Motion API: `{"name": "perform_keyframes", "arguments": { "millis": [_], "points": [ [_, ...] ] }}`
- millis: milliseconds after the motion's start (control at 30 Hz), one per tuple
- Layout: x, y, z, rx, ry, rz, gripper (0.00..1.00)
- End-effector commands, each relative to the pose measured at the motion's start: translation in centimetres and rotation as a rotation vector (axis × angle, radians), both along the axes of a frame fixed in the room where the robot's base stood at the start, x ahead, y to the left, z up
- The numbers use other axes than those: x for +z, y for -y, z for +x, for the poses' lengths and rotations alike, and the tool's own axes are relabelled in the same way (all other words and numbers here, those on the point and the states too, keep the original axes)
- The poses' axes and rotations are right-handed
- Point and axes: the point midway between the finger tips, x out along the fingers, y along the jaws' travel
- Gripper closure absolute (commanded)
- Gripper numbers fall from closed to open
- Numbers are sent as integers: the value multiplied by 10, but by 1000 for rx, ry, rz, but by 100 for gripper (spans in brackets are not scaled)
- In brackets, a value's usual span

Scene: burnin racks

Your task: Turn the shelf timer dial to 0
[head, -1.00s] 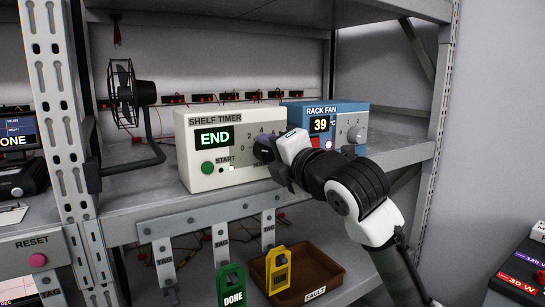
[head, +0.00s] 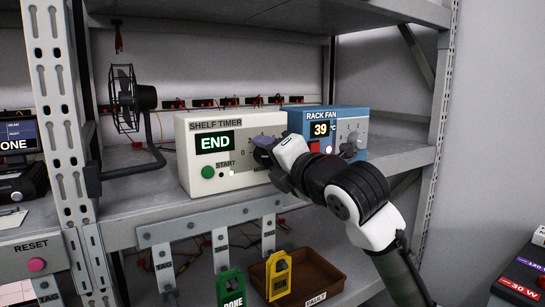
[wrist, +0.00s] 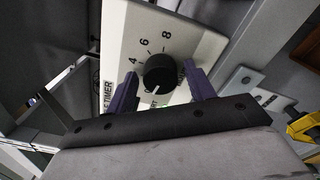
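The shelf timer (head: 209,170) is a cream box on the shelf. Its display reads END, above a green START button (head: 208,172). My gripper (head: 262,150) is at the timer's front and hides the dial in the head view. In the wrist view its purple fingers (wrist: 160,68) are open on either side of the dial, with small gaps.
The blue rack fan box (head: 350,113), reading 39, stands close to the right of the timer. A black fan (head: 124,98) on a bent arm is at the left. Tags hang below the shelf edge, and a brown FAULT tray (head: 334,279) is underneath.

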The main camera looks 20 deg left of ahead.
Motion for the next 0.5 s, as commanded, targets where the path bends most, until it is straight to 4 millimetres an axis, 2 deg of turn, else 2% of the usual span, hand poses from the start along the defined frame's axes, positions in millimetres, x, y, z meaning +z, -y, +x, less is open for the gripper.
{"name": "perform_keyframes", "arguments": {
  "millis": [333,500],
  "points": [
    [0,2,0,-2,0,1,41],
    [0,18,-12,-4,1,3,41]
  ]
}}
